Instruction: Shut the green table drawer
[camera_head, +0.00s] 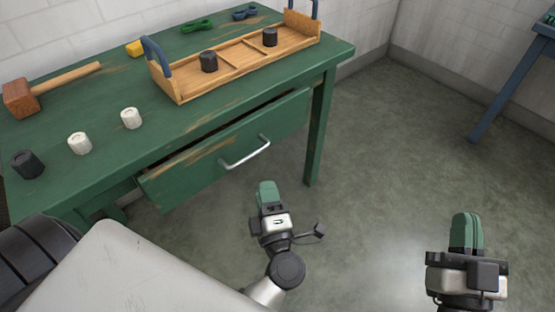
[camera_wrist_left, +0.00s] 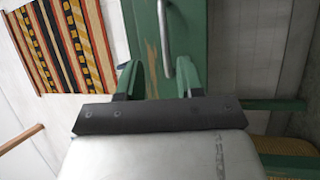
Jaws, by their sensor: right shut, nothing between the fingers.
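The green table (camera_head: 110,105) stands at the left with its drawer (camera_head: 205,170) pulled part way out, a dark gap showing above its front. The drawer's metal bar handle (camera_head: 246,153) faces the open floor. My left gripper (camera_head: 267,188) is in front of the drawer, below and right of the handle, apart from it. In the left wrist view its two green fingers are apart with nothing held, and the drawer front (camera_wrist_left: 142,35) and handle (camera_wrist_left: 164,42) show beyond them. My right gripper (camera_head: 466,222) is shut and empty, over the floor at lower right.
On the table are a wooden tray (camera_head: 183,92) with black skeins, a mallet (camera_head: 20,98), and loose white and black skeins (camera_head: 79,143). A blue-legged table (camera_head: 510,85) stands at far right. The floor (camera_head: 390,150) between is clear.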

